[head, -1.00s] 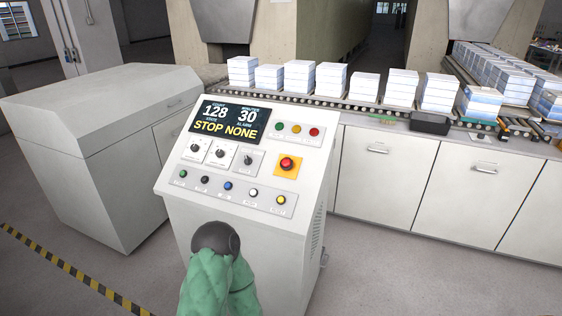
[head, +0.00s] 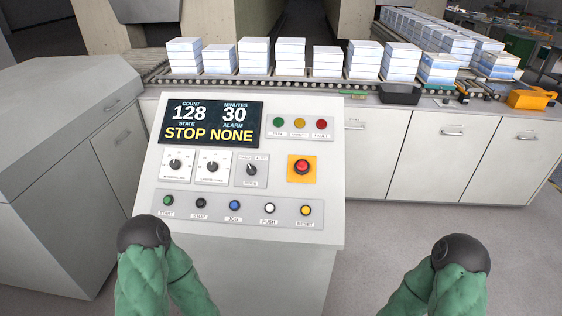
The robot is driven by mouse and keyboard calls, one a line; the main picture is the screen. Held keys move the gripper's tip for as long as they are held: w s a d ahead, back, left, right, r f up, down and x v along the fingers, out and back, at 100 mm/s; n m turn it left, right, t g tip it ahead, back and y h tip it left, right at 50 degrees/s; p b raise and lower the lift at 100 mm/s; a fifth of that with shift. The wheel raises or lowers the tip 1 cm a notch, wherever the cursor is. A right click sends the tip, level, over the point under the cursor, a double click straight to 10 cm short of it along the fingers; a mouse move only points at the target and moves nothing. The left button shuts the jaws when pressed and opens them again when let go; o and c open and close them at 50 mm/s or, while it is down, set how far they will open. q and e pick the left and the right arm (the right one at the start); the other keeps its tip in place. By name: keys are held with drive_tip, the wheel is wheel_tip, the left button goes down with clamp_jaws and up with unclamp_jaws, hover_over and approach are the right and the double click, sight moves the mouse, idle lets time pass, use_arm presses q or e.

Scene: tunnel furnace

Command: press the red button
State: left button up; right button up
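The red button (head: 302,167) is a round mushroom-shaped button on a yellow square plate, on the right part of the control panel (head: 330,215). Nothing touches or covers it. My two green arms show at the bottom of the head view, each bent with a dark round joint at its top. One is at the lower left in front of the panel, and one is at the lower right beside it. Neither gripper can be seen.
A display (head: 212,123) reads "STOP NONE". A red lamp (head: 322,124) sits above the red button, and a row of small buttons (head: 235,207) lies below. A roller conveyor with paper stacks (head: 254,55) runs behind. A grey cabinet (head: 60,150) stands left.

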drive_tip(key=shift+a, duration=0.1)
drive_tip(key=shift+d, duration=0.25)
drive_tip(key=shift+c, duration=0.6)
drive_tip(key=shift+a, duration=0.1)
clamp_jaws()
